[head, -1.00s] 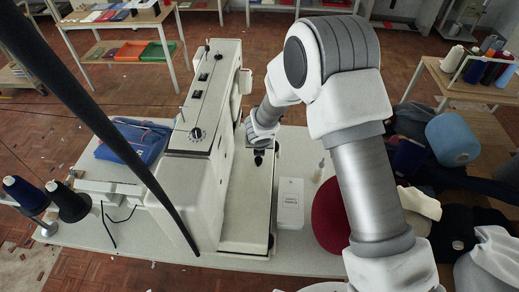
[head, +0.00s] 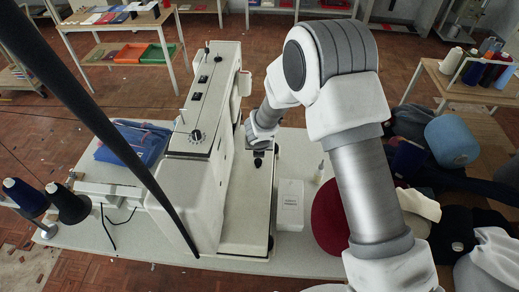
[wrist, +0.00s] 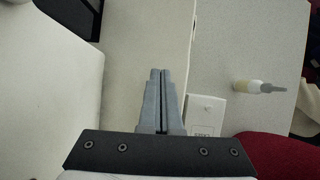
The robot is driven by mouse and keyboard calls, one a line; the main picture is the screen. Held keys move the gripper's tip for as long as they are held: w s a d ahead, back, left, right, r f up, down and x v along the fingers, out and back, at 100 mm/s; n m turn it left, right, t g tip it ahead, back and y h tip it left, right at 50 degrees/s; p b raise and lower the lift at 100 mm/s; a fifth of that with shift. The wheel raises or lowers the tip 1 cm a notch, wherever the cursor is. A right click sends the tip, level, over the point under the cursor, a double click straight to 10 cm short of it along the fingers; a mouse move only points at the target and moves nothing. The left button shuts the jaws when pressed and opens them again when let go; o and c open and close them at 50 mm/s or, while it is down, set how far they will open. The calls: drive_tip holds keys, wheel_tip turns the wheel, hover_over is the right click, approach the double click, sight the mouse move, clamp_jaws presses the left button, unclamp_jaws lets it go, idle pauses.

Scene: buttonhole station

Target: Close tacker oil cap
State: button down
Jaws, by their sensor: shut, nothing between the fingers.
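The tacker is a white sewing machine (head: 170,195) standing on the pale table, with a dial and black fittings on its long top. I cannot make out its oil cap for sure in either view. My gripper (head: 258,163) hangs over the machine's low bed (head: 246,215), right of the tall body. In the wrist view my gripper (wrist: 161,72) points away with its two grey fingers together and nothing between them. The pale machine surface (wrist: 140,40) lies beyond the fingertips; I cannot tell whether they touch it.
Right of the bed are a white labelled box (head: 290,207) and a small dropper bottle (head: 320,170). A red round thing (head: 328,218) and dark cloth and cones crowd the right. A blue folded bundle (head: 133,142) lies left. Thread spools (head: 68,203) stand at the left edge.

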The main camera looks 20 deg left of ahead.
drive_tip(key=shift+r, duration=0.15)
idle(0.3)
drive_tip(key=shift+r+p, duration=0.75)
